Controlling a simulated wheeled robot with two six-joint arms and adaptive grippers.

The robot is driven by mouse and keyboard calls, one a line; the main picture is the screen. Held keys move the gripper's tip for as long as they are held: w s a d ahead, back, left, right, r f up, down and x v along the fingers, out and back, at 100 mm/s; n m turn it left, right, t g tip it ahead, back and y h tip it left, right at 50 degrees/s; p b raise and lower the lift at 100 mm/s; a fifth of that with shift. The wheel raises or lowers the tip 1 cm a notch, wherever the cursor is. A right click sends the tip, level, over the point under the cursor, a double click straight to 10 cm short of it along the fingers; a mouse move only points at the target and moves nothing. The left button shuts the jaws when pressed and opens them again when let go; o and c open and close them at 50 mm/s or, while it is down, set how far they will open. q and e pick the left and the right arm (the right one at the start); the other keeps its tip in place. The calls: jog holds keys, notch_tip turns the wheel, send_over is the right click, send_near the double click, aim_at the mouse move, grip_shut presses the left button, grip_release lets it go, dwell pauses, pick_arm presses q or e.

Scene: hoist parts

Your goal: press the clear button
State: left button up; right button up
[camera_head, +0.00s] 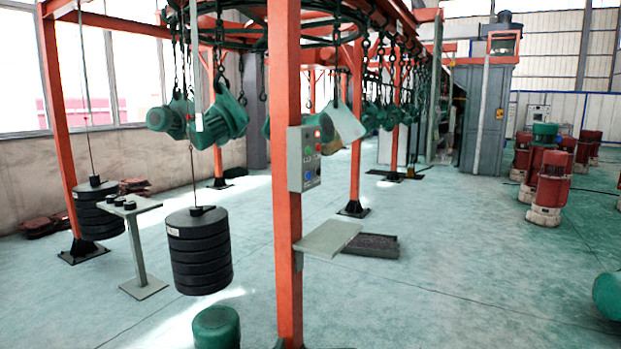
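A grey control box (305,158) is fixed to the orange post (287,230) in the middle of the view. Its front faces right and carries small coloured buttons and lights. A red one is near the top, and a blue button (308,176) is low on the panel. The labels are too small to read, so I cannot tell which one is the clear button. Neither of my grippers is in view.
A small grey shelf (328,238) juts from the post below the box. Black weight stacks (199,250) hang at the left near a small table (130,210). A green cylinder (216,328) stands at the bottom. Floor at the right front is mostly clear.

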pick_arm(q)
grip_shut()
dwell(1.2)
